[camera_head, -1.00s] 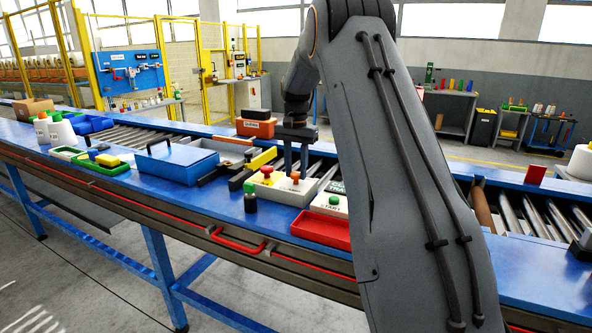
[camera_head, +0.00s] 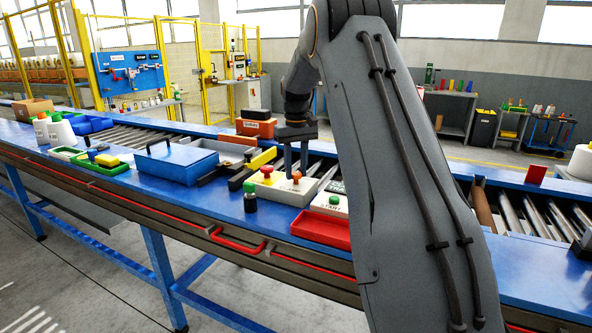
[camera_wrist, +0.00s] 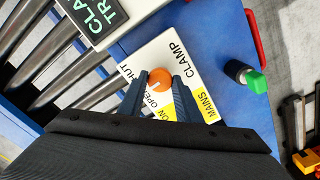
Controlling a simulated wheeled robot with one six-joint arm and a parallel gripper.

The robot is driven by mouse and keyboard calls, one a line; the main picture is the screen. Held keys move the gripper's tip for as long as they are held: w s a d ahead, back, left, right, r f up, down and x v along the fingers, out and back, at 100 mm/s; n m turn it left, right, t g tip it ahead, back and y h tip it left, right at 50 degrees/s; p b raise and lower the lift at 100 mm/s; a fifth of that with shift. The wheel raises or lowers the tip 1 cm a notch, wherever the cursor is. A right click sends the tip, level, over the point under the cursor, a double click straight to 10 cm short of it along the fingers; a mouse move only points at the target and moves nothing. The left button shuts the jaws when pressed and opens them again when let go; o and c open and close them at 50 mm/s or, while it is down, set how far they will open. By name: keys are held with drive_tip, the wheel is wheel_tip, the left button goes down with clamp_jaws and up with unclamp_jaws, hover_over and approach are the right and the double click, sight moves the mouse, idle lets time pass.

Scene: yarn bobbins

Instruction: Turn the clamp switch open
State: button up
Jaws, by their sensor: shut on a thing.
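The clamp switch is an orange knob (camera_wrist: 160,77) on a cream control box (camera_wrist: 140,58) lettered CLAMP, SHUT and OPEN. A short white mark shows on the knob, but I cannot tell surely which word it points at. My gripper (camera_wrist: 158,82) is shut on the knob, one dark finger on each side. In the head view my gripper (camera_head: 296,160) reaches down over the control box (camera_head: 285,192), with the orange knob (camera_head: 297,177) at its fingertips. A red knob (camera_head: 267,171) on a yellow patch sits left of it; my gripper hides it in the wrist view.
A dark bottle with a green cap (camera_head: 250,196) stands just in front of the box. A red tray (camera_head: 322,230) and another lettered box (camera_head: 332,203) lie to the right. A blue case (camera_head: 175,163) stands left. Metal rollers (camera_wrist: 45,60) run behind.

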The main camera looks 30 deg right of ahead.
sight(296, 173)
drive_tip(key=n, duration=0.4)
drive_tip(key=shift+r, duration=0.1)
drive_tip(key=shift+w+n, duration=0.1)
drive_tip(key=shift+n, duration=2.1)
drive_tip(key=o, duration=1.1)
drive_tip(key=shift+c, duration=0.2)
wheel_tip(296, 173, up, 8)
drive_tip(key=b, duration=0.2)
drive_tip(key=shift+b, duration=0.3)
